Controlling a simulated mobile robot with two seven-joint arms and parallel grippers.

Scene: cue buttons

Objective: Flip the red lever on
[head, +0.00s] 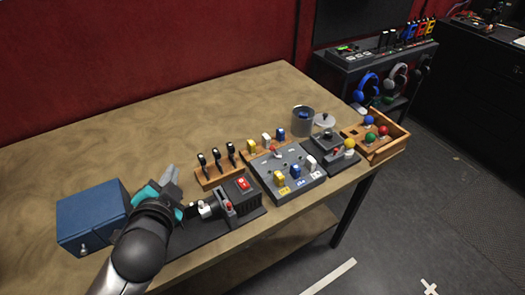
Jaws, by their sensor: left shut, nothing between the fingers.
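My left gripper (171,176) is shut and empty, over the wooden table left of the control boxes. A small lever with a red part (224,194) stands on a dark base near the front edge, to the right of my gripper and apart from it. Another small red piece shows on the grey panel (300,172) farther right. I cannot tell for sure which is the red lever, or its on or off position. My right gripper is not in view.
A blue box (92,216) stands left of my gripper. A wooden rack with black-handled levers (216,160) is behind the dark base. The back left table is clear.

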